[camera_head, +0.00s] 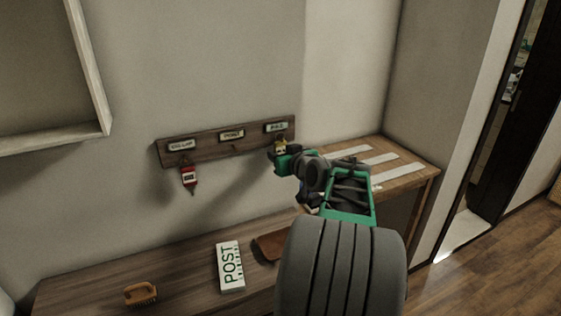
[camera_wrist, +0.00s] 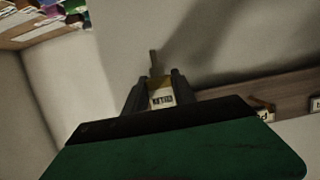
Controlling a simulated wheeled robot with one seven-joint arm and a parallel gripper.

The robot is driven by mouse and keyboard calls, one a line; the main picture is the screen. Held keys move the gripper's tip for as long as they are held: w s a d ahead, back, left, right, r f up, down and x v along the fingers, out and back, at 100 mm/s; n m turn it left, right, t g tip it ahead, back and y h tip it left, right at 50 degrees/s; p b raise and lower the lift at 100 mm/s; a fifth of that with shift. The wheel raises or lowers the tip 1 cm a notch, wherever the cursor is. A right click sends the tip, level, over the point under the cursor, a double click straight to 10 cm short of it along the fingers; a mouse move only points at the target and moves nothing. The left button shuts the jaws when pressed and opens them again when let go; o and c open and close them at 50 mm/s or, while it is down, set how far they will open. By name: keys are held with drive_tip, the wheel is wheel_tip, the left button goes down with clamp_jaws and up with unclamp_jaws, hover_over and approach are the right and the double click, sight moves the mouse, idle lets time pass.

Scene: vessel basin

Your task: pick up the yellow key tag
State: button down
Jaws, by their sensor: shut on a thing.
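The yellow key tag (camera_head: 281,147) is by the right end of the wall rack (camera_head: 205,152), just under its right-hand label. In the wrist view the tag (camera_wrist: 161,84) sits between the two dark fingers, with a pale label facing the camera and a thin metal key part (camera_wrist: 153,60) sticking out past the fingertips. My gripper (camera_head: 279,154) is shut on the tag; its fingers also show in the wrist view (camera_wrist: 155,86). I cannot tell whether the tag still touches its hook, as the gripper hides that spot.
A red key tag (camera_head: 189,178) hangs under the rack's left label. Below, the wooden bench top holds a white POST sign (camera_head: 230,266), a brown leather item (camera_head: 274,245) and an orange-brown brush-like object (camera_head: 141,293). A slatted wooden top (camera_head: 407,176) stands right of my arm.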

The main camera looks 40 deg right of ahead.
drive_tip(key=s+a+b, duration=0.2)
drive_tip(key=s, duration=0.6)
drive_tip(key=s+a+b, duration=0.2)
drive_tip(key=s+a, duration=0.1)
drive_tip(key=s, duration=0.6)
drive_tip(key=shift+s, duration=0.15)
drive_tip(key=shift+f, duration=0.1)
